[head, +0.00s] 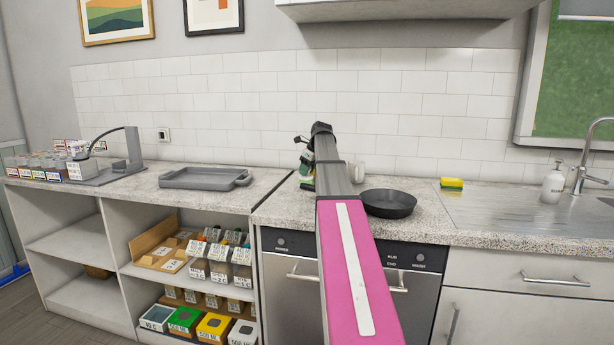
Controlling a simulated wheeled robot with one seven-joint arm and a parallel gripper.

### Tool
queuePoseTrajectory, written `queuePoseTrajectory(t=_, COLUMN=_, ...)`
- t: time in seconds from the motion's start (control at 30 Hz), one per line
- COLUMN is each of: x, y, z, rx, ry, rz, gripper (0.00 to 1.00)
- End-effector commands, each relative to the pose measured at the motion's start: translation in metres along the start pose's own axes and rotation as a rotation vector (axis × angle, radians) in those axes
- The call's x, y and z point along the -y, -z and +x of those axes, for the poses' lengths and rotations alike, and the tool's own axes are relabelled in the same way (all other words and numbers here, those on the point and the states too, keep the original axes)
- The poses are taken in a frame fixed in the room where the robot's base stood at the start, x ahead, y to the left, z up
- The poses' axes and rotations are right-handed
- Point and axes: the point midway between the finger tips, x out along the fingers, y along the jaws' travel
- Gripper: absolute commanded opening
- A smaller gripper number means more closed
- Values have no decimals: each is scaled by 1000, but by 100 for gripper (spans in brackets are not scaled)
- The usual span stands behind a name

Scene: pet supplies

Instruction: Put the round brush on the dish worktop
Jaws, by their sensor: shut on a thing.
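My gripper (305,156) is at the far end of my pink and grey arm, over the back left of the dish worktop (425,222). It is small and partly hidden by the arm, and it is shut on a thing. A small green and dark item (307,184) shows just below it at the arm's left edge. I take the held thing to be the round brush, but its shape is not clear. I cannot tell whether the item touches the worktop.
A black pan (388,204) and a pale mug (357,172) stand right of my arm. A yellow and green sponge (452,183) and a white soap bottle (553,185) are near the sink. A grey tray (204,179) lies on the left counter. Worktop between pan and sponge is clear.

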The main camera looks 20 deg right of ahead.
Motion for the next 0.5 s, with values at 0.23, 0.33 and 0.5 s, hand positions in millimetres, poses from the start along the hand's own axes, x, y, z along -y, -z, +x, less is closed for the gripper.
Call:
queuePoseTrajectory(t=0.23, x=0, y=9, z=22, rx=0, ry=0, rz=-1, gripper=20)
queuePoseTrajectory(t=0.33, x=0, y=9, z=21, rx=0, ry=1, rz=-1, gripper=20)
queuePoseTrajectory(t=0.5, x=0, y=10, z=23, rx=0, ry=1, rz=0, gripper=20)
